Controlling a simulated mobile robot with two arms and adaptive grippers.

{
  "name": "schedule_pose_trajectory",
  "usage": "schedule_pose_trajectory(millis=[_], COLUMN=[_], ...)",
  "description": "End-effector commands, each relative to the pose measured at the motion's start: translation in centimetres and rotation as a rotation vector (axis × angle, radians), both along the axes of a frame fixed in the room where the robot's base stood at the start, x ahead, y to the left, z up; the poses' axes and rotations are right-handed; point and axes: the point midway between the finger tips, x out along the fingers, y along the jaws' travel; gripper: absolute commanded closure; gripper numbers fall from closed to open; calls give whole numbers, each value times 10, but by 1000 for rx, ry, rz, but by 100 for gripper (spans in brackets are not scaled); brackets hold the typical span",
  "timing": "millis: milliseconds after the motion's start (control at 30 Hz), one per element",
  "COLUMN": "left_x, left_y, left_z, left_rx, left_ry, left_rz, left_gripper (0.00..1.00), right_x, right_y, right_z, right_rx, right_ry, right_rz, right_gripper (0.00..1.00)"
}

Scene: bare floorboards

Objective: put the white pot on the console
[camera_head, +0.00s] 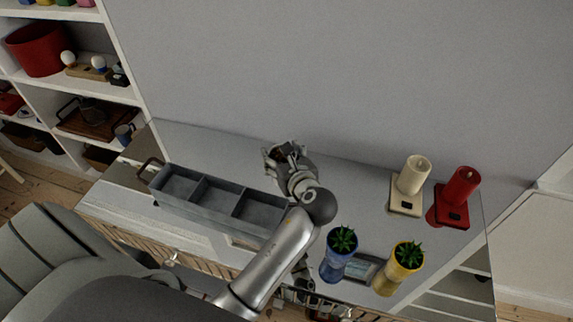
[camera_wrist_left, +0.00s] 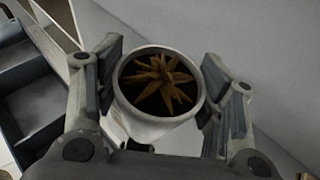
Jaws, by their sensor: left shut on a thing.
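My left gripper (camera_head: 287,155) is over the back part of the grey console top (camera_head: 352,188), near the wall. It is shut on the white pot (camera_wrist_left: 150,127), which holds a brown spiky plant (camera_wrist_left: 160,80). In the left wrist view the pot sits between the two fingers (camera_wrist_left: 160,100), upright as far as I can tell. In the head view the gripper hides most of the pot, and I cannot tell whether its base touches the console. Grey mechanical parts low beside my left arm may be my right gripper; its jaws are unclear.
A grey divided tray (camera_head: 198,184) stands left of the gripper. Blue (camera_head: 336,265) and yellow (camera_head: 388,279) potted plants stand at the front, a picture frame between them. Shelves (camera_head: 110,90) are at left.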

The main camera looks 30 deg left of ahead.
Motion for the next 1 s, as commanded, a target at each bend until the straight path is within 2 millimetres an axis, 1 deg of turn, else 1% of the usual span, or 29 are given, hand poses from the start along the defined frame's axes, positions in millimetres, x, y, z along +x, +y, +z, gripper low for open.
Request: schedule_pose_trajectory(millis=[33,100,233,467,600,700,1000], left_x=[7,16,26,36,36,36,36], left_y=[3,5,8,11,11,11,11], left_z=[-10,-20,-33,-46,-66,-75,-77], left_rx=[3,3,2,1,2,1,1], left_ry=[3,2,1,0,4,1,0], left_rz=[0,0,0,0,-2,-1,-1], left_gripper=[70,70,70,70,70,70,70], right_x=[4,8,14,14,13,12,10], right_y=[0,1,1,1,1,1,1], right_z=[0,-1,-1,-1,2,2,2], right_rx=[0,2,2,2,2,2,1], right_ry=[-5,-12,-21,-21,-19,-18,-15], right_rz=[0,0,1,1,1,1,0], right_gripper=[0,0,0,0,0,0,0])
